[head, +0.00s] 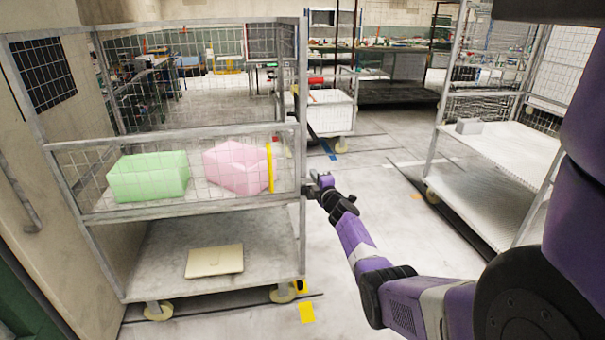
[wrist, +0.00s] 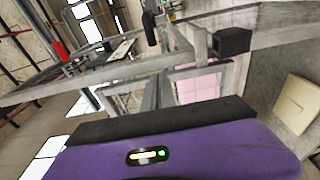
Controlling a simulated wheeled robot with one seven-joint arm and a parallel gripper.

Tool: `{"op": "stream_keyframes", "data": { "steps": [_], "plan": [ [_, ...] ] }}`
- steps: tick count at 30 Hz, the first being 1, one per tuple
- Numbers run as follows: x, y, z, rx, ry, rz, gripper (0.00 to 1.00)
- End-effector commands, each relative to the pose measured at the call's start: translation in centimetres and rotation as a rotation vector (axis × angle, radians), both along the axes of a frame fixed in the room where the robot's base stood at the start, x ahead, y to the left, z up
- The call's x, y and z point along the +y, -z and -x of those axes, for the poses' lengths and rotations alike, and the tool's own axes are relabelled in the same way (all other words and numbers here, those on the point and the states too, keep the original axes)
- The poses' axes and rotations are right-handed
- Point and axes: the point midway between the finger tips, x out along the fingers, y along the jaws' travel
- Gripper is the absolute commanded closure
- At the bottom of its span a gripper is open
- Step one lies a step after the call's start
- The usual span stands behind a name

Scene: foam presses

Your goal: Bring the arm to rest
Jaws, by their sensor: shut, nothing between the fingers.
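My arm reaches out from the right in the head view, purple and black. My gripper (head: 320,184) is at its far end, shut and empty, close beside the right post of the wire-mesh cart (head: 301,225). I cannot tell whether it touches the post. In the wrist view my purple arm housing fills the bottom, and grey cart bars cross close in front.
A green foam block (head: 148,177) and a pink foam block (head: 237,168) lie on the cart's upper shelf. A beige flat box (head: 214,261) lies on its lower shelf. A second cart (head: 497,150) stands at right. Open floor (head: 390,215) lies between the carts.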

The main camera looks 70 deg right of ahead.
Motion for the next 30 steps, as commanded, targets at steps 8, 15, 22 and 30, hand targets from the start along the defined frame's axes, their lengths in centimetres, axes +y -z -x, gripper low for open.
{"op": "stream_keyframes", "data": {
  "steps": [8,15,22,30],
  "plan": [
    [-0.5,0.0,1.7,0.0,-0.001,0.0,1.0],
    [-0.5,0.1,1.8,-0.009,0.0,-0.007,1.0],
    [-0.9,-4.9,1.9,-0.205,0.01,-0.035,1.0],
    [7.3,-5.3,-0.2,-0.506,-0.059,-0.16,1.0]
  ]
}}
